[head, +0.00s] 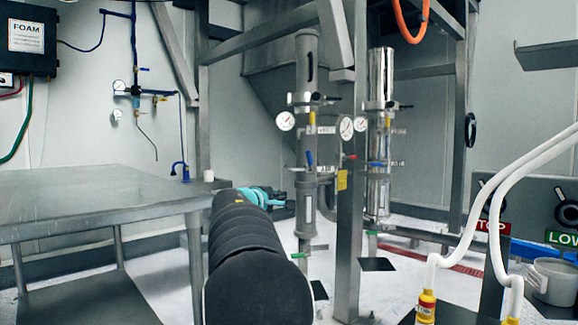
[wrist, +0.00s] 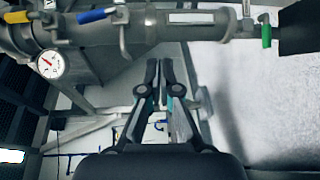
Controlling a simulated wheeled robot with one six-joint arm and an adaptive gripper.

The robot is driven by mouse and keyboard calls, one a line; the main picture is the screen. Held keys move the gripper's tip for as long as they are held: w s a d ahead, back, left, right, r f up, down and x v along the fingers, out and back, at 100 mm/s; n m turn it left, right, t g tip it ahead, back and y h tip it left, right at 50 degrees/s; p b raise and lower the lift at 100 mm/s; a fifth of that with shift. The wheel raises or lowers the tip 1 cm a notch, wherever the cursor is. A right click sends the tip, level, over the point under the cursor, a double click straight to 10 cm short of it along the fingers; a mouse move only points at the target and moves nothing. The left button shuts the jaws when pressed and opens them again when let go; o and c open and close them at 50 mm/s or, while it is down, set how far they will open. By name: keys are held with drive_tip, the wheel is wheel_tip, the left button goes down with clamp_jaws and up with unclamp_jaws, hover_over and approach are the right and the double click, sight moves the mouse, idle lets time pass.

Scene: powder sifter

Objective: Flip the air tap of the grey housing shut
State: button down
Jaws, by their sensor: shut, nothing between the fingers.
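The grey housing (head: 305,78) is the left of two upright columns in the head view. In the wrist view the grey housing (wrist: 170,25) lies sideways across the top. It carries a yellow lever (head: 312,118), a blue lever (head: 309,158) and a green lever (head: 297,255). The blue lever (wrist: 97,14) lies roughly along the housing, as does the yellow one (wrist: 15,17); the green one (wrist: 266,36) stands across it. No readable label marks the air tap. My gripper (wrist: 159,65) is shut and empty, its tips below the housing's middle in the wrist view.
A polished steel column (head: 380,80) stands right of the grey housing, with a steel post (head: 347,220) between. A gauge (head: 285,121) juts from the grey housing. A steel table (head: 90,195) fills the left. White hoses (head: 480,200) hang at the right.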

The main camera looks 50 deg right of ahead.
wheel_tip(320, 180, up, 7)
drive_tip(key=n+t+h, duration=0.1)
drive_tip(key=h, duration=0.1)
drive_tip(key=n+p, duration=0.1)
drive_tip(key=p, duration=0.2)
approach(309, 158)
drive_tip(key=w+d, duration=0.3)
drive_tip(key=w, duration=0.2)
drive_tip(key=shift+t, duration=0.3)
drive_tip(key=shift+s+d+r+p, duration=0.15)
drive_tip(key=shift+s+d, duration=0.15)
drive_tip(key=shift+d, duration=0.3)
drive_tip(key=shift+s+d+f+p, duration=0.1)
drive_tip(key=shift+s+d, duration=0.2)
drive_tip(key=shift+d, duration=0.3)
drive_tip(key=shift+s+d+r+p, duration=0.15)
drive_tip(key=shift+s+d, duration=0.15)
drive_tip(key=shift+d, duration=0.3)
